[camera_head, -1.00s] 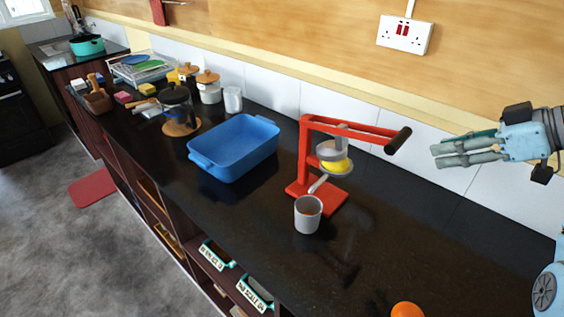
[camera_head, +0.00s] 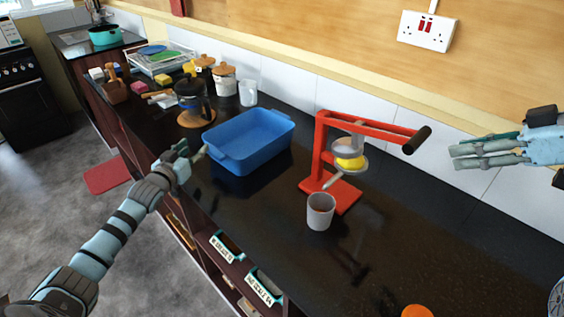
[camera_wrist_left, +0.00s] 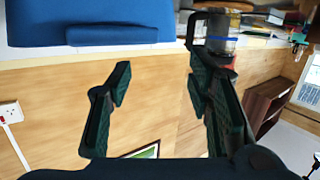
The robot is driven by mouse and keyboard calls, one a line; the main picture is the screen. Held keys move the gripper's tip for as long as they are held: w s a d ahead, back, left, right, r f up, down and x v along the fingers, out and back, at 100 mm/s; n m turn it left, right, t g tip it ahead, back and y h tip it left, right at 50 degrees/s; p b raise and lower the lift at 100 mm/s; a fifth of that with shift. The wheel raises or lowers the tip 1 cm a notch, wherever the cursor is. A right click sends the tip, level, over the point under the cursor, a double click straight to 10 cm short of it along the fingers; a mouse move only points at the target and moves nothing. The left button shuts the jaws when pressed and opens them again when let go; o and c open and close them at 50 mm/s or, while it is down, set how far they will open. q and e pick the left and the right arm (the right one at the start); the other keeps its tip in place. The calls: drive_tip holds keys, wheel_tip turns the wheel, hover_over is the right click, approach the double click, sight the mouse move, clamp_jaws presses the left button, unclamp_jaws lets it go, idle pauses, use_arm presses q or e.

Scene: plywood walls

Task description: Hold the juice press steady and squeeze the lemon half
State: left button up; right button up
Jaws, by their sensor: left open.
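The yellow lemon half (camera_head: 349,163) sits in the press under the grey pressing cup. A grey cup (camera_head: 320,211) stands in front, below the spout. My left gripper (camera_head: 193,149) is open and empty, left of the press by the blue tub; its fingers also show apart in the left wrist view (camera_wrist_left: 160,80). My right gripper (camera_head: 454,157) hangs in the air right of the lever grip, touching nothing; its finger gap is unclear.
The blue tub (camera_head: 212,150) stands between my left gripper and the press. A French press (camera_head: 190,95), jars (camera_head: 225,82) and a dish rack (camera_head: 160,60) are farther back. An orange thing (camera_head: 416,311) lies at the front edge of view. Counter around the cup is clear.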

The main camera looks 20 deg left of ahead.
use_arm(q)
drive_tip(key=w+d+r+m+h, duration=0.1)
drive_tip(key=d+r+m+h, duration=0.2)
drive_tip(key=d, duration=1.2)
drive_tip(key=m+h, duration=0.4)
drive_tip(key=h, duration=0.3)
approach(317, 140)
drive_tip(key=shift+t, duration=0.3)
drive_tip(key=x, duration=1.1)
drive_tip(key=shift+w+d+f, duration=0.25)
drive_tip(key=shift+c, duration=0.6)
clamp_jaws()
drive_tip(key=shift+o, duration=0.5)
unclamp_jaws()
